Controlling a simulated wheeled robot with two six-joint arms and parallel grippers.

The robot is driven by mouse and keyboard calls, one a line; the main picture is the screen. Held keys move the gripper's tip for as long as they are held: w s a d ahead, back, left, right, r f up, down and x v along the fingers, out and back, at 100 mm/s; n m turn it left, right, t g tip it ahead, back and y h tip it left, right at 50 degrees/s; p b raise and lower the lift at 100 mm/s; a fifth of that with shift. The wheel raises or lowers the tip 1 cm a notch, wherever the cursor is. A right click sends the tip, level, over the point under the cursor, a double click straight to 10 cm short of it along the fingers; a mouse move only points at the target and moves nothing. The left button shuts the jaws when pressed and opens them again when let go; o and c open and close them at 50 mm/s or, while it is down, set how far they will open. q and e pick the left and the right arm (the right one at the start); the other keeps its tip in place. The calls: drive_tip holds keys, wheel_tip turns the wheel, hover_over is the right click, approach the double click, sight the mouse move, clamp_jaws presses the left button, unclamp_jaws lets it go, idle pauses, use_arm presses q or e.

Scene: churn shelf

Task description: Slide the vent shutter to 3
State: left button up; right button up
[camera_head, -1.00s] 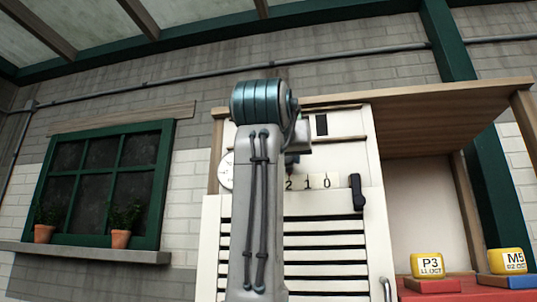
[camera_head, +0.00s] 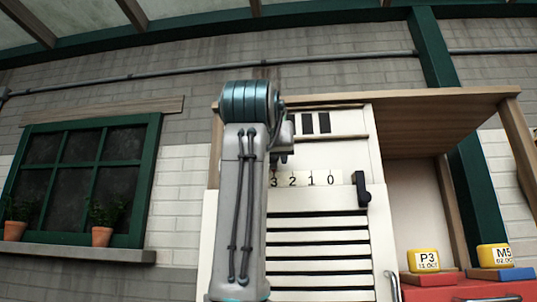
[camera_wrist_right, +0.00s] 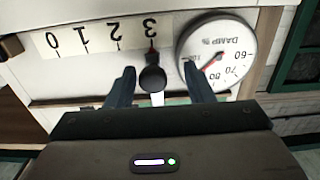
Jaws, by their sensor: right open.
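The vent shutter's black knob (camera_wrist_right: 152,78) shows in the right wrist view, with a red pointer at the 3 on the white scale strip (camera_wrist_right: 100,36). The strip appears upside down there, and reads 3 2 1 0 in the head view (camera_head: 307,179). My right gripper (camera_wrist_right: 158,66) is open, with one finger on each side of the knob. The left finger in the picture is close to it; a gap shows by the other. In the head view my right arm hides the knob, and dark vent slots (camera_head: 315,123) show above the strip. My left gripper is not in view.
A round DAMP % dial (camera_wrist_right: 216,54) sits close beside the finger on the picture's right. Yellow labelled blocks (camera_head: 424,260) stand at lower right.

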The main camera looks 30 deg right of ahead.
drive_tip(key=b+v, duration=0.5)
drive_tip(key=v, duration=0.5)
drive_tip(key=shift+s+a, duration=0.25)
drive_tip(key=shift+s, duration=0.1)
drive_tip(key=shift+w, duration=0.1)
